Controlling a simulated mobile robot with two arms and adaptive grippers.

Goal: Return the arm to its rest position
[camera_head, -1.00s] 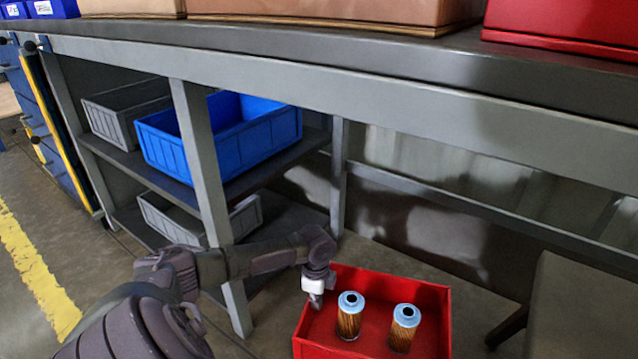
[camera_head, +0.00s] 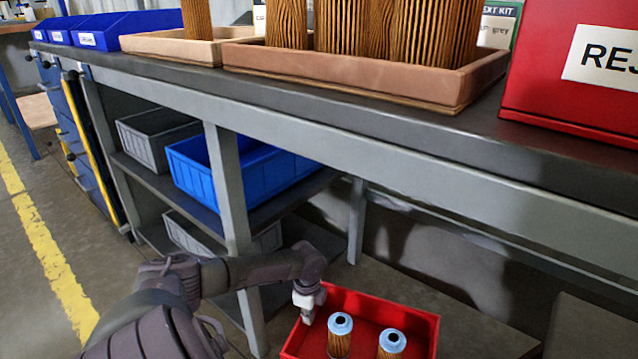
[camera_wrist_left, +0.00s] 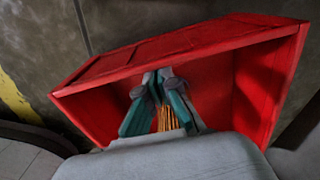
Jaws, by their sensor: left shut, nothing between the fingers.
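My left gripper (camera_head: 308,312) hangs over the left part of a red crate (camera_head: 392,302) on the floor. Its fingers are shut and empty; they also show in the left wrist view (camera_wrist_left: 160,80). Two filter cartridges stand upright in the crate, a left one (camera_head: 340,335) and a right one (camera_head: 391,345), each with a blue cap and brown pleats. The gripper is beside the left cartridge, apart from it. In the wrist view a strip of brown pleats (camera_wrist_left: 166,118) shows between the fingers. My right gripper is in no view.
A workbench (camera_head: 400,145) spans the view above the crate. It carries a tray (camera_head: 350,85) of brown pleated filters and a red reject bin (camera_head: 575,75). Its shelves hold a blue bin (camera_head: 195,172) and grey bins. A bench leg (camera_head: 228,190) stands behind my left arm.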

